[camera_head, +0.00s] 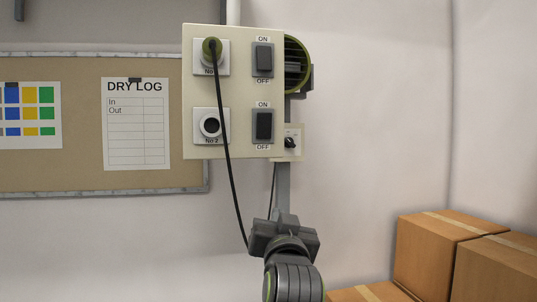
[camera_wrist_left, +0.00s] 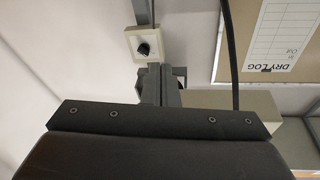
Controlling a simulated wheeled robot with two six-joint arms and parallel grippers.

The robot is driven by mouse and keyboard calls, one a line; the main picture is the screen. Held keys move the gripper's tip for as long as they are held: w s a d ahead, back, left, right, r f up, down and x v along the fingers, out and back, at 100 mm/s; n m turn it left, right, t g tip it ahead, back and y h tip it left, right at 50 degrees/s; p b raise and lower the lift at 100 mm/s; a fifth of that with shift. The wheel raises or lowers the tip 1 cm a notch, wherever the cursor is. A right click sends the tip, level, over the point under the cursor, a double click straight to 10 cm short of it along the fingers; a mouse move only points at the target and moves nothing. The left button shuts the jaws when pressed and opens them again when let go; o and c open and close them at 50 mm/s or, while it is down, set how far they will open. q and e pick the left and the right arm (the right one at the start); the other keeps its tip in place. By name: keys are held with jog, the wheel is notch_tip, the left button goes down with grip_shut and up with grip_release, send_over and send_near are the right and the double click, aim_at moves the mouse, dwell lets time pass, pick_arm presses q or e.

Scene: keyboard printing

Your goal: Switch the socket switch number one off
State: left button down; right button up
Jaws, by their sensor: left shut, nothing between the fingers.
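A cream socket panel (camera_head: 231,92) hangs on the wall in the head view. The plug's cable partly covers the upper socket's number. The lower row has an empty socket marked No 2 (camera_head: 210,126) and a second rocker (camera_head: 264,125). I cannot tell which way either rocker is tipped.
A small box with a black dial (camera_head: 291,143) sits by the panel's lower right corner. A green round device (camera_head: 296,63) is behind the panel's right edge. The black cable (camera_head: 229,180) hangs left of my gripper. Cardboard boxes (camera_head: 432,252) stand at lower right.

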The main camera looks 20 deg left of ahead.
pick_arm(q)
jog(key=s+d+r+n+y, duration=0.1)
jog(key=s+d+r+y, duration=0.1)
jog(key=s+r, duration=0.2)
jog(key=s+d+r+n+t+y, duration=0.1)
jog(key=s+r, duration=0.3)
jog(key=r, duration=0.7)
jog(key=s+d+r+n+t+y, duration=0.1)
jog(key=s+d+r+n+y, duration=0.1)
jog(key=s+r, duration=0.3)
notch_tip(320, 180, up, 4)
jog(key=shift+d+f+n+y, duration=0.25)
jog(key=shift+d+n+y, duration=0.05)
jog(key=shift+d+y, duration=0.1)
